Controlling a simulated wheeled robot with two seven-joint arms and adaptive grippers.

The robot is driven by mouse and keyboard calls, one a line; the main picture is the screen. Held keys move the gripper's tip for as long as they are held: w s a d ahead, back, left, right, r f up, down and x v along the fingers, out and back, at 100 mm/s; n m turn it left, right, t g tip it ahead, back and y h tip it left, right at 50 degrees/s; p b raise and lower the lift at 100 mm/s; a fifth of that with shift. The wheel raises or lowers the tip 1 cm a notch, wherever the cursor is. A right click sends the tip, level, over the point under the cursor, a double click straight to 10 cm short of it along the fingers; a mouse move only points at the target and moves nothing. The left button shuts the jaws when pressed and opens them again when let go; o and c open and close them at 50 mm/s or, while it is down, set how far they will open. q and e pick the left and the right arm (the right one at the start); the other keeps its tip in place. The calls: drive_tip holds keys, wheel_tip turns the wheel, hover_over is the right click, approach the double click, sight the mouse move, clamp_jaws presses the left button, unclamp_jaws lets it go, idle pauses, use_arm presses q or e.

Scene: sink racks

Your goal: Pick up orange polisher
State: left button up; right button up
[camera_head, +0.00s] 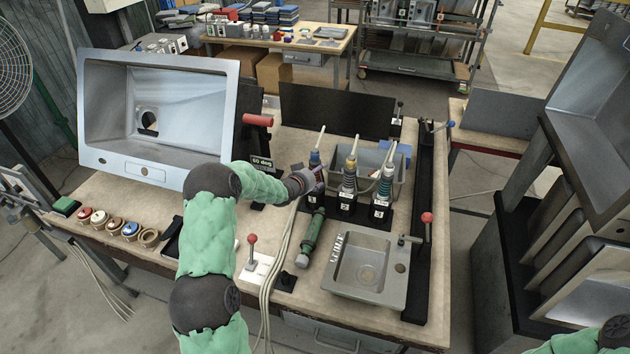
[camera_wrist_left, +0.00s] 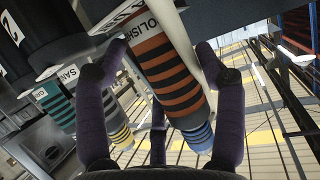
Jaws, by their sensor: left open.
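The orange polisher (camera_wrist_left: 168,72), with orange and black stripes and a white label, fills the middle of the left wrist view. It lies between the purple fingers of my left gripper (camera_wrist_left: 162,58), which is open around it. I cannot tell whether a finger touches it. In the head view my left gripper (camera_head: 311,181) is at the leftmost slot of the tool rack (camera_head: 346,207), and it and my wrist mostly hide the polisher there. Of my right side only part of the arm shows at the bottom right; its gripper is out of view.
Beside the polisher stand corded tools with a yellow top (camera_head: 351,165) and a green top (camera_head: 386,179). A green cylinder (camera_head: 312,232) lies in front of the rack. A small sink (camera_head: 367,268) is at right, a large tilted sink (camera_head: 160,115) at left. A red-knobbed lever (camera_head: 252,252) stands near.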

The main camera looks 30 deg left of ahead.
sight(318, 150)
use_arm(q)
drive_tip(key=shift+w+f, duration=0.2)
drive_tip(key=shift+w, duration=0.4)
drive_tip(key=shift+c, duration=0.3)
drive_tip(key=c, duration=1)
drive_tip(key=shift+r, duration=0.15)
drive_tip(key=shift+c, duration=1.4)
drive_tip(key=shift+r, duration=0.15)
wheel_tip(318, 150, up, 10)
drive_tip(key=shift+f+p, duration=0.1)
drive_tip(key=shift+p, duration=1.1)
